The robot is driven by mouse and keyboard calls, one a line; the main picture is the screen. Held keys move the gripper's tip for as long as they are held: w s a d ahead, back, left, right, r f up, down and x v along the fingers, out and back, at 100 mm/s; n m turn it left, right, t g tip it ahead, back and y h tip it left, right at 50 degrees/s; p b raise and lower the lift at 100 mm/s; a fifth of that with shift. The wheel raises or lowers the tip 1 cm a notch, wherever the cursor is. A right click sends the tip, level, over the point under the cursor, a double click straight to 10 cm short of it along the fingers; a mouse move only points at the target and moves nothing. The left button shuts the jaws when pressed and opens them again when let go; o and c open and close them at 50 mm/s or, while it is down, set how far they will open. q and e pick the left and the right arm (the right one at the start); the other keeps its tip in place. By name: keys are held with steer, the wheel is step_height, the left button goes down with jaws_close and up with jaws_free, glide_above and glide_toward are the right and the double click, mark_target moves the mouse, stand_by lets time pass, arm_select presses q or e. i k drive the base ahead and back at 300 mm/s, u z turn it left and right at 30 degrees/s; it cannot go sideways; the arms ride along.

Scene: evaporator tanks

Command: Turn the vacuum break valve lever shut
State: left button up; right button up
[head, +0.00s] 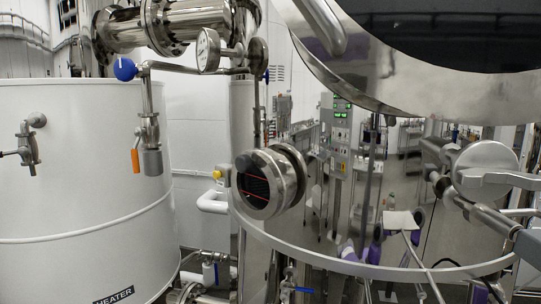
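Several valve levers show, and I cannot tell which one is the vacuum break valve's. An orange lever (135,160) hangs down beside a small steel valve (150,132) on the vertical pipe in front of the white tank. A blue round knob (124,69) sits at the left end of the pipe above it. A small blue lever (266,76) is near the pressure gauge (208,50). Another blue lever (302,290) is low down at the bottom centre. Neither of my grippers is clearly in view, and nothing is seen touching these levers.
A white heater tank (75,190) fills the left. A large polished steel tank (400,235) with a round sight glass (262,184) fills the right and mirrors the room. Steel fittings (485,160) stick out at the right edge. A white pipe (212,202) runs between the tanks.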

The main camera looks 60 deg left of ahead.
mark_target(138, 131)
steer(key=u, duration=2.25)
steer(key=k, duration=0.2)
steer(key=u, duration=1.1)
